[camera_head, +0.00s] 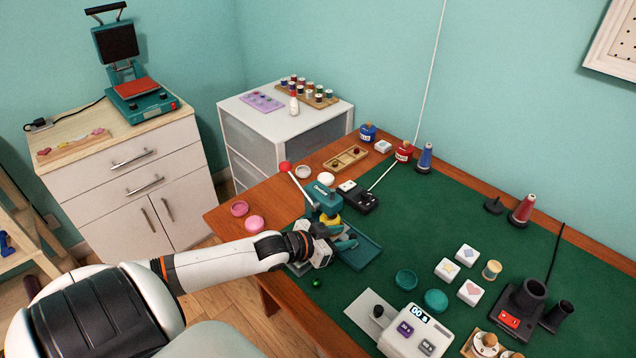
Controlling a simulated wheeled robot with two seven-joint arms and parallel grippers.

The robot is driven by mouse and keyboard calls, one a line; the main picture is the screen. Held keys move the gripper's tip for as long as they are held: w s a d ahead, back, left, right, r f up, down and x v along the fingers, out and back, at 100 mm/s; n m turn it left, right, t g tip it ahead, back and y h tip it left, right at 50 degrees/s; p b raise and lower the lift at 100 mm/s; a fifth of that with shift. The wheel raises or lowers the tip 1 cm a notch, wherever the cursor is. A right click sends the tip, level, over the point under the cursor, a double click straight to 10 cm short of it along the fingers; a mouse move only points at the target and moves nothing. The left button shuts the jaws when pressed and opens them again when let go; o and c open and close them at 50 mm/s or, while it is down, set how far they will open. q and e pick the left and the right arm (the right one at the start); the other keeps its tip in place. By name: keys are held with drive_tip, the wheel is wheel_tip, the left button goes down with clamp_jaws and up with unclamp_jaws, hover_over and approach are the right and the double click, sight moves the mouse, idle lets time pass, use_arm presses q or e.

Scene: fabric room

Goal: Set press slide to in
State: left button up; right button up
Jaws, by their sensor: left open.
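A teal button press (321,197) stands on the left end of the green-matted table. Its lever, tipped with a red knob (285,167), points up and to the left. A yellow round part (330,221) shows under its head. A flat teal tray-like part (363,252) lies at its right. My left gripper (340,240) is open, low at the front of the press beside the yellow part. It hides much of the press's base and slide, so I cannot tell how far the slide is in or whether I touch it. My right gripper is out of view.
Pink round pieces (254,223) lie left of the press, and a black box (358,197) stands behind it. A heat press (140,97) stands on the far-left cabinet.

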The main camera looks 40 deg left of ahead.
use_arm(q)
drive_tip(key=p+v, duration=0.1)
drive_tip(key=v, duration=0.9)
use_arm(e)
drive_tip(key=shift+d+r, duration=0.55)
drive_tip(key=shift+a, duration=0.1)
